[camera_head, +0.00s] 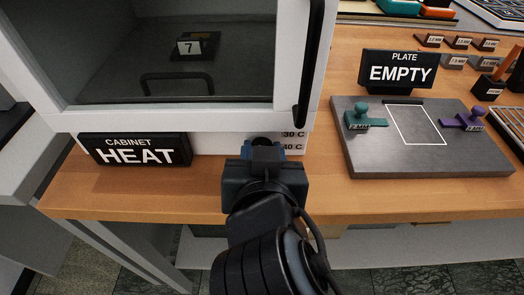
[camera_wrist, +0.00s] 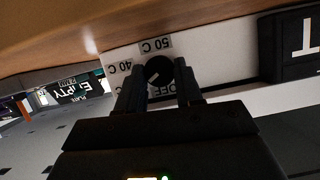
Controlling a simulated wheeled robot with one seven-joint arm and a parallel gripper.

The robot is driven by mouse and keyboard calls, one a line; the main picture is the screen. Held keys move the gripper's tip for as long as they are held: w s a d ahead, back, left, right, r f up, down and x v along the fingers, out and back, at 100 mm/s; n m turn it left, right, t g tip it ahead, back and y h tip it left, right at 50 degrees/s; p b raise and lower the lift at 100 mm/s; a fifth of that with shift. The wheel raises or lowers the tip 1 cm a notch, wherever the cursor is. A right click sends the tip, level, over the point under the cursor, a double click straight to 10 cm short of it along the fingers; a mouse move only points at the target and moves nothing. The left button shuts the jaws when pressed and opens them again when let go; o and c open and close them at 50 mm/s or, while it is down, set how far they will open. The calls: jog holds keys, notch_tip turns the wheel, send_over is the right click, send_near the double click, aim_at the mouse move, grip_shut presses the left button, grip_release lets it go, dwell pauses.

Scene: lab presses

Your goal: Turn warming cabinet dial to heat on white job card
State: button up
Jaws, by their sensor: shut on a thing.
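The warming cabinet (camera_head: 158,120) is white with a glass front and stands at the left of the bench. Its round black dial (camera_wrist: 159,70) sits on the white lower panel. My gripper (camera_head: 262,155) is in front of the panel in the head view and mostly hides the dial there. In the wrist view my gripper (camera_wrist: 160,88) has a finger on each side of the dial and is shut on it. Labels 50 C, 40 C and OFF show around the dial. A pale pointer mark seems to face lower left, towards the left finger. I cannot make out a white job card.
A HEAT sign (camera_head: 140,150) stands left of my gripper. To the right are an EMPTY sign (camera_head: 398,70) and a grey plate (camera_head: 360,160) with a green and a purple clamp. The cabinet's dark handle (camera_head: 312,60) is above right. Bare wood lies along the front edge.

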jog(key=o, duration=0.8)
jog(key=shift+c, duration=0.2)
jog(key=shift+s, duration=0.15)
jog(key=v, duration=0.7)
jog(key=shift+s, duration=0.35)
jog(key=shift+r, duration=0.1)
